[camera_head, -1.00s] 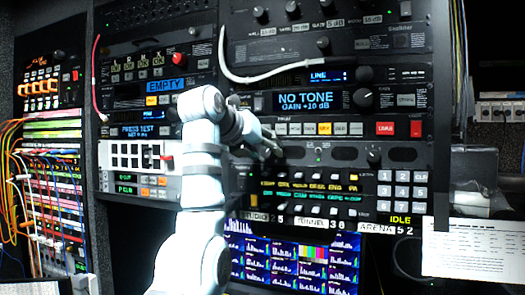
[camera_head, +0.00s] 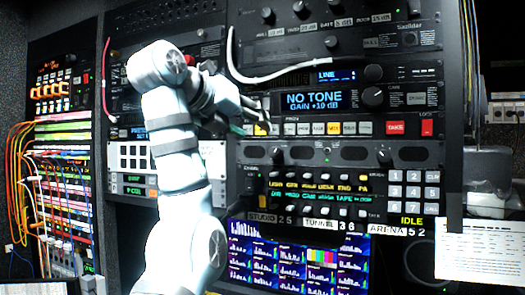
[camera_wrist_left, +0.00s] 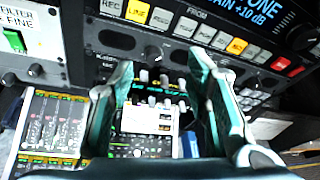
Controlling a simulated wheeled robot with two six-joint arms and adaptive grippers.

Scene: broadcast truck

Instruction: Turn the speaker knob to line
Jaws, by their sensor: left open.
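My left gripper (camera_head: 254,118) is in front of the rack, by the left end of the button row under the "NO TONE" display (camera_head: 315,101). In the left wrist view its two teal fingers (camera_wrist_left: 160,66) are apart, with nothing between them but the panel beyond. Another small knob (camera_head: 384,156) is at that panel's right. I cannot read which knob is labelled speaker. My right gripper is not in view.
A large dial (camera_head: 374,96) is right of the display, below a smaller "LINE" screen (camera_head: 335,76). A white cable (camera_head: 285,74) loops above. A keypad (camera_head: 414,190), monitor (camera_head: 300,258) and paper sheet (camera_head: 484,250) are lower down. Patch cables (camera_head: 25,185) hang at left.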

